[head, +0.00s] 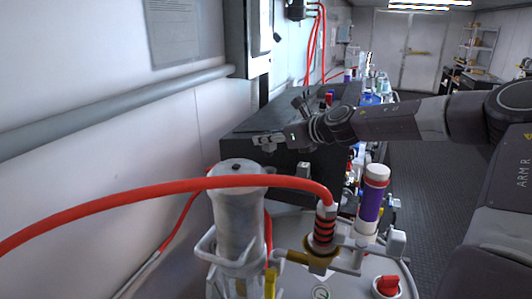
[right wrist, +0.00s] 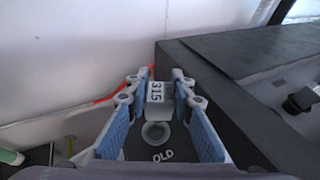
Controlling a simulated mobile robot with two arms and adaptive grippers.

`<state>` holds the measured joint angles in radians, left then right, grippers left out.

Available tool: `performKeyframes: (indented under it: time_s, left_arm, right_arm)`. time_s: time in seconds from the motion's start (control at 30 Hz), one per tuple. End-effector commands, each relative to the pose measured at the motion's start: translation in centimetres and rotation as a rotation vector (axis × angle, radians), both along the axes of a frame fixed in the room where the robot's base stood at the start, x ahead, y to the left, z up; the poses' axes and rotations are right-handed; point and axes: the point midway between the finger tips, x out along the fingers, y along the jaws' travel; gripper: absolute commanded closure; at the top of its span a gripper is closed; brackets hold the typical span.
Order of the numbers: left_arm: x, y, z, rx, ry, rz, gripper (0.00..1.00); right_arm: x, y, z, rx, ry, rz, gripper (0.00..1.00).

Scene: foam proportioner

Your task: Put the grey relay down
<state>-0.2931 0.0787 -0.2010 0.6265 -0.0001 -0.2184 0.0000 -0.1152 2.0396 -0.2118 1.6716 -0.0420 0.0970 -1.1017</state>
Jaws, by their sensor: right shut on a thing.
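The grey relay (right wrist: 158,92) is a small pale block marked "315" in the right wrist view. It sits between the fingertips of my right gripper (right wrist: 155,88), which has blue pads and is shut on it. In the head view my right gripper (head: 268,139) reaches in from the right, at the left part of a large dark cabinet's top. The relay is too small to make out clearly there. Below the fingers, the wrist view shows a dark surface (right wrist: 180,145) lettered "OLD" and a grey ring. I cannot tell whether the relay touches anything below. My left gripper is out of view.
The dark cabinet (head: 236,150) stands against the left wall. In front of it are a grey cylinder (head: 238,215), a red hose (head: 120,205) and a purple-and-white bottle (head: 371,203). Bottles and small items crowd the bench behind. The floor (head: 430,140) in the aisle is clear.

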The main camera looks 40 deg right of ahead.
Motion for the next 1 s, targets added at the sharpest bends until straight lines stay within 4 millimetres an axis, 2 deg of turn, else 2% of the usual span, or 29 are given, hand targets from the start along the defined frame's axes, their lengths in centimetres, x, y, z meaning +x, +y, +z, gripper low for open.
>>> performKeyframes:
  time_s: [0.1,0.2,0.5,1.0]
  left_arm:
    - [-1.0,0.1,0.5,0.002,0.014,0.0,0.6]
    - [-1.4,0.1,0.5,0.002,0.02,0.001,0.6]
    - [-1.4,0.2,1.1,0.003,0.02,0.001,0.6]
    - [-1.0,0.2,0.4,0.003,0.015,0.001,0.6]
  right_arm:
    - [0.0,0.1,-1.6,0.003,0.0,0.002,1.0]
    - [0.0,0.1,-2.2,0.0,-0.002,0.001,1.0]
    - [0.0,0.1,-5.7,0.001,-0.001,0.001,1.0]
    - [0.0,0.0,-6.7,-0.003,-0.002,0.001,1.0]
